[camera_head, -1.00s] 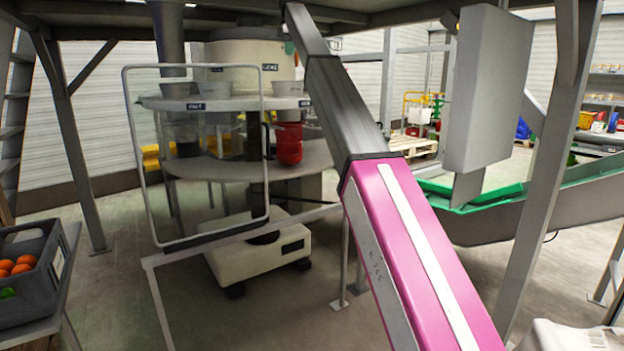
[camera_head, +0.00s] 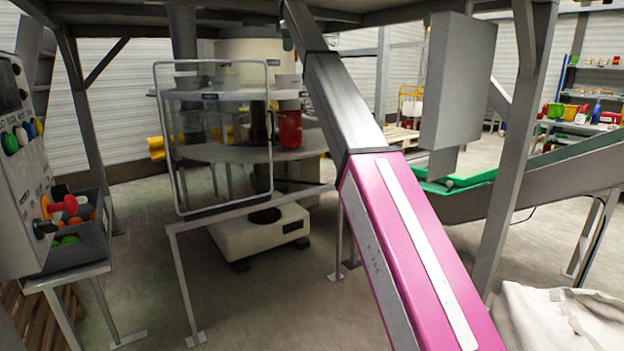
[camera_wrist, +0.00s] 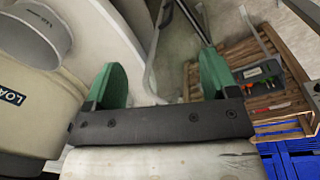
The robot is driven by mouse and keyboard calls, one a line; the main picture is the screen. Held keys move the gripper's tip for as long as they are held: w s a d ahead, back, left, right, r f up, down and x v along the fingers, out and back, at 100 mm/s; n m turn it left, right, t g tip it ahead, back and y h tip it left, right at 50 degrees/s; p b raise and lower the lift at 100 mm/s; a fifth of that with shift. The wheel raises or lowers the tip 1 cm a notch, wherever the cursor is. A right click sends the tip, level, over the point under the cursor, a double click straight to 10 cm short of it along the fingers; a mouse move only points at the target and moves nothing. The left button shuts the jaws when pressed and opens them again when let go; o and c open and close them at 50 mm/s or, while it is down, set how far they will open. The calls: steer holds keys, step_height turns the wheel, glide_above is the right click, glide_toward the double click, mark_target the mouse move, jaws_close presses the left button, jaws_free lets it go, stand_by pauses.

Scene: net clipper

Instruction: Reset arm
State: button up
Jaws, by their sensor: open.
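My gripper (camera_wrist: 163,75) shows in the wrist view with its two green fingers apart and nothing between them. In that view it is near a cream drum (camera_wrist: 22,130) with a dark label and a grey pipe end (camera_wrist: 35,35); I cannot tell whether it touches them. My arm (camera_head: 410,250), pink and grey, runs across the head view up to the top centre. The gripper cannot be made out clearly there. Behind the arm stands a round two-level machine (camera_head: 240,150) with a red container (camera_head: 290,128) and a clear framed guard (camera_head: 215,195).
A control panel (camera_head: 22,160) stands at the left, partly in front of a grey crate (camera_head: 85,250). A steel post (camera_head: 515,150), grey box (camera_head: 458,80) and green-lined conveyor (camera_head: 540,190) are at the right. A white sack (camera_head: 560,320) lies lower right. Floor (camera_head: 290,310) is open.

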steer(key=s+d+f+m, duration=0.3)
steer(key=s+d+f, duration=0.2)
steer(key=f, duration=1.3)
steer(key=s+d+f+m, duration=0.3)
steer(key=s+d+f, duration=0.25)
steer(key=f, duration=1.15)
steer(key=s+d+f+m, duration=0.3)
steer(key=s+d+f, duration=0.15)
steer(key=f, duration=1.35)
steer(key=s+d+f+m, duration=0.2)
steer(key=s+d+f, duration=0.2)
steer(key=s+f, duration=0.4)
steer(key=s+d+f+m, duration=0.2)
steer(key=s+d+f, duration=0.2)
steer(key=s+f, duration=0.4)
steer(key=s+d+f+m, duration=0.2)
steer(key=s+f, duration=0.5)
steer(key=s, duration=0.3)
steer(key=s+d+f+m+g, duration=0.1)
steer(key=s+d+f+m, duration=0.2)
steer(key=s+f, duration=0.3)
steer(key=s, duration=0.4)
steer(key=shift+s+d+f+m, duration=0.25)
steer(key=shift+s+f+m, duration=0.05)
steer(key=shift+s+f, duration=0.05)
